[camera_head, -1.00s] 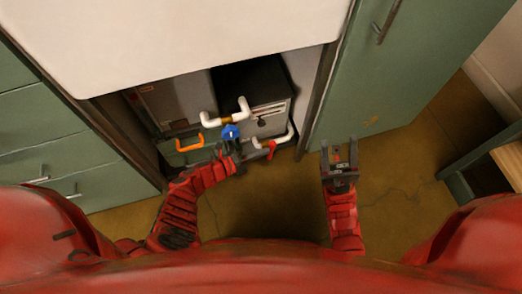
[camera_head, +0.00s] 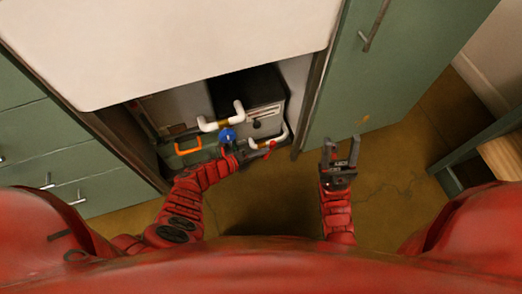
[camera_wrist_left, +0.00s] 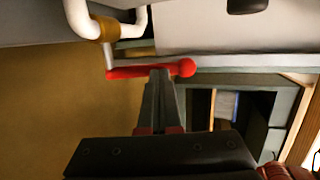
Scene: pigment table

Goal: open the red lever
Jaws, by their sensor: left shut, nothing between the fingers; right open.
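The red lever (camera_head: 272,146) sits on the white pipe under the counter. In the left wrist view the lever (camera_wrist_left: 125,72) lies nearly level, with a rounded knob at its right end. My left gripper (camera_head: 262,153) is shut and empty, close to the lever. In the wrist view its fingertips (camera_wrist_left: 160,73) meet the lower edge of the lever, left of the knob; I cannot tell whether they touch it. My right gripper (camera_head: 341,148) is open and empty, out in front of the green cabinet door.
White pipes (camera_head: 238,113), a blue valve handle (camera_head: 227,135) and an orange handle (camera_head: 188,147) crowd the cabinet opening. A dark box (camera_head: 250,93) stands behind. The white counter (camera_head: 190,40) overhangs the opening. A green cabinet door (camera_head: 385,80) stands at right. Some floor (camera_head: 390,170) is clear.

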